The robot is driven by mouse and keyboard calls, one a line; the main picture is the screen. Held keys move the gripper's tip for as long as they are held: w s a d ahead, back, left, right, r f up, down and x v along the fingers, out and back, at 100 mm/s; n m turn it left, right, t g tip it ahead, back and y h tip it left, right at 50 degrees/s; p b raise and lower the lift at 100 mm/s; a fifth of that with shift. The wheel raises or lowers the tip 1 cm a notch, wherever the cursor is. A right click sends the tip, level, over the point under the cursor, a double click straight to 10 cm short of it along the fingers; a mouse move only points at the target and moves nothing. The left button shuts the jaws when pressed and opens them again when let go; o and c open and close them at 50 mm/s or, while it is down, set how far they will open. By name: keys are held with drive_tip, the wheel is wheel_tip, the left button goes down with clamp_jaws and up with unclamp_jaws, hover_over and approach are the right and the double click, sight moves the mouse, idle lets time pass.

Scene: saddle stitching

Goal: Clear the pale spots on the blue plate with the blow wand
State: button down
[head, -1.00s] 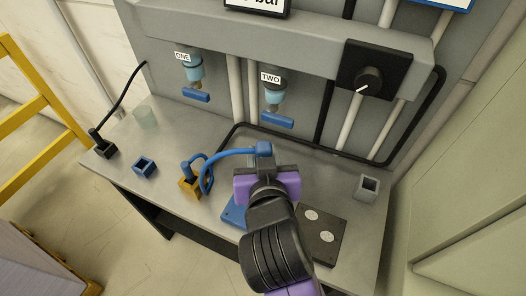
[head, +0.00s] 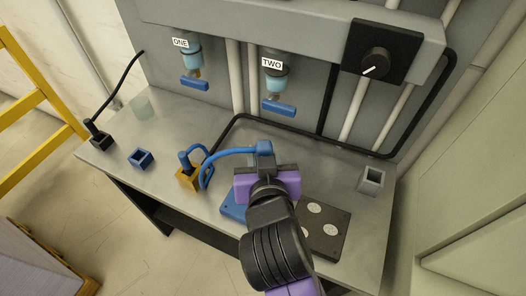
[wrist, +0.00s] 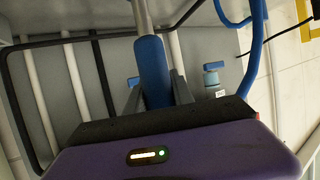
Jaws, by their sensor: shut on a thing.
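My gripper (head: 266,168) is shut on the blue blow wand (head: 264,148), above the bench. In the wrist view the wand's blue handle (wrist: 154,72) sits between the fingers, with a grey metal tube (wrist: 142,15) beyond it. A blue hose (head: 232,152) runs from the wand to the left and loops down. The blue plate (head: 234,207) lies on the bench below and left of my gripper. My arm hides much of it, and I see no pale spots on its visible part. A dark plate (head: 336,246) with three pale spots lies to the right.
A yellow holder (head: 187,180) with a blue upright part, a blue holder (head: 140,159), a black holder (head: 102,140) and a grey holder (head: 372,180) stand on the bench. Valves ONE (head: 194,84) and TWO (head: 278,109) and a dial (head: 375,62) are behind. A black hose (head: 300,135) crosses the back.

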drive_tip(key=shift+f+b, duration=0.4)
drive_tip(key=shift+f, duration=0.2)
idle(0.4)
drive_tip(key=shift+f+p, duration=0.15)
drive_tip(key=shift+p, duration=0.2)
idle(1.3)
drive_tip(key=shift+p, duration=0.4)
idle(1.3)
drive_tip(key=shift+p, duration=0.65)
idle(2.4)
